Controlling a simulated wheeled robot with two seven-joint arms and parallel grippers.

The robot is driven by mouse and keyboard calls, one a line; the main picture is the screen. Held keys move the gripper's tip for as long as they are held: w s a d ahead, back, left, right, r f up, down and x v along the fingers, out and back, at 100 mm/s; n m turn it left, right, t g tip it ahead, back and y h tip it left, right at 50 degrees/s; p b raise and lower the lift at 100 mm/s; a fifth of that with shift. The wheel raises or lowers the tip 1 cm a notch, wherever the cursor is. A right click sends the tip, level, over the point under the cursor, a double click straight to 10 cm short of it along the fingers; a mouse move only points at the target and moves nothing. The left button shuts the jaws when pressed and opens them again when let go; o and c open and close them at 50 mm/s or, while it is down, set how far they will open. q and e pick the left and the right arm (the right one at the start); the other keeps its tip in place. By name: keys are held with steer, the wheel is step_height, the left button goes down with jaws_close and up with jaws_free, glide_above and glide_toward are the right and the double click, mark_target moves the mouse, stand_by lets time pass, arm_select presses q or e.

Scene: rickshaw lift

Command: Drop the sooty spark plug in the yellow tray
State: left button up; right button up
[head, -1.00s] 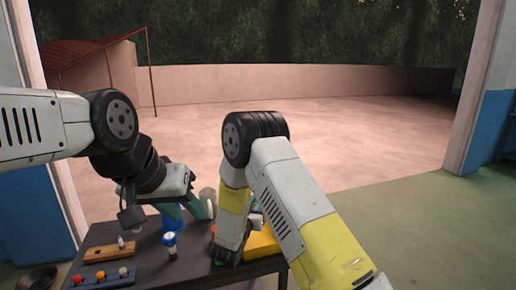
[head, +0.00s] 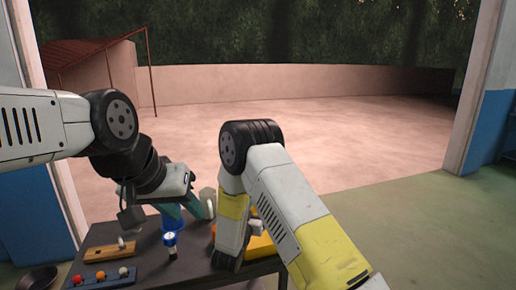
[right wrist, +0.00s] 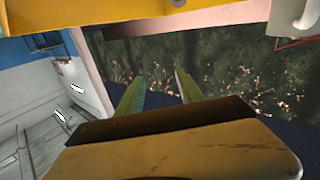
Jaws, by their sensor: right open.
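The yellow tray (head: 262,246) is on the dark table, partly hidden behind my right forearm. A yellow edge, probably the tray's, crosses the top of the right wrist view (right wrist: 120,14). A small white plug-like piece (head: 122,242) stands on a wooden block at the table's left. I cannot tell whether it is sooty, and I can pick out no sooty spark plug. My right gripper (right wrist: 160,85) has its green fingers apart with nothing between them; the arm hides it in the head view. My left gripper (head: 184,211) has its teal fingers apart above the table's back.
The wooden block (head: 100,252) and a blue rack (head: 90,279) with coloured balls are at the table's left. A blue and white item (head: 170,240) stands mid-table, and a white cylinder (head: 208,196) is behind. A dark bowl (head: 36,278) is at lower left.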

steer(key=v, duration=0.7)
steer(key=shift+s, duration=0.35)
steer(key=shift+a, duration=0.1)
steer(key=s+d+r+m+g+h, duration=0.1)
steer(key=d+r+g+h, duration=0.3)
steer(key=d, duration=0.4)
steer(key=s+d+r+m+g+h, duration=0.1)
steer(key=s+d+r+g+h, duration=0.15)
steer(key=d+r, duration=0.45)
steer(key=s+d+r+g, duration=0.2)
steer(key=s+d+g, duration=0.5)
steer(key=s+d, duration=0.15)
steer(key=s+d+r+n+g+y, duration=0.1)
steer(key=s+r+g+y, duration=0.15)
steer(key=s+y, duration=0.65)
steer(key=s+a+r+n+t+y, duration=0.4)
steer(key=s+a+r+t+y, duration=0.1)
steer(key=a+r, duration=0.2)
steer(key=shift+s+a, duration=0.15)
steer(key=shift+s, duration=0.15)
